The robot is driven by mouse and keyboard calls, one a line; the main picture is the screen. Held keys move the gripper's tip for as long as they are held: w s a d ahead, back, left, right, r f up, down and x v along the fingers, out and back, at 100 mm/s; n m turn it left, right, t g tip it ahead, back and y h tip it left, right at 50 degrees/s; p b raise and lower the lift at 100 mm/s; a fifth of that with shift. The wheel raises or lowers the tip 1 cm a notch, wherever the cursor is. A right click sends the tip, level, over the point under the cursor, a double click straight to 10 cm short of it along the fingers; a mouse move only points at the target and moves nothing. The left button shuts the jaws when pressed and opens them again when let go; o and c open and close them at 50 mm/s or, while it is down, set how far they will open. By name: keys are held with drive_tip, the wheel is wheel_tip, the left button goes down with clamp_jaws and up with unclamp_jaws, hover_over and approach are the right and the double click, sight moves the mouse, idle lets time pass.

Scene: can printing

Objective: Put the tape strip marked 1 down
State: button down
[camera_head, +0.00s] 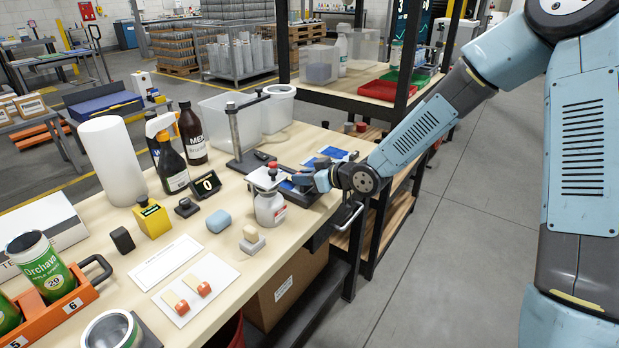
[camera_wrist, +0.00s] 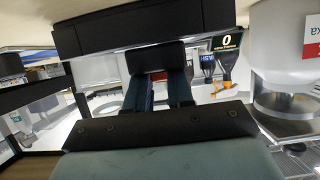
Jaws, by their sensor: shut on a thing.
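I cannot tell whether block and slab are one piece. No mark 1 is readable on what I hold, so I cannot confirm it is the tape strip. A white card (camera_head: 222,272) on the bench carries two tan pieces with orange-red ends (camera_head: 203,289).
Blue and white cards (camera_head: 328,155) lie behind my gripper. A dark stand (camera_head: 236,140), a display reading 0 (camera_head: 207,184), a blue roll (camera_head: 218,221) and a grey block with a tan top (camera_head: 251,240) stand nearby. An orange can carrier (camera_head: 60,305) is at the left front.

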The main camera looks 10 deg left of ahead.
drive_tip(key=shift+s+d+f, duration=0.1)
drive_tip(key=shift+s+f, duration=0.05)
drive_tip(key=shift+f, duration=0.2)
drive_tip(key=shift+f, duration=0.2)
drive_tip(key=c, duration=1.1)
unclamp_jaws()
drive_tip(key=shift+s+d+f, duration=0.1)
drive_tip(key=shift+s, duration=0.05)
drive_tip(key=shift+o, duration=0.5)
drive_tip(key=shift+r, duration=0.4)
drive_tip(key=shift+d+r, duration=0.25)
drive_tip(key=v, duration=1.1)
drive_tip(key=shift+r, duration=0.3)
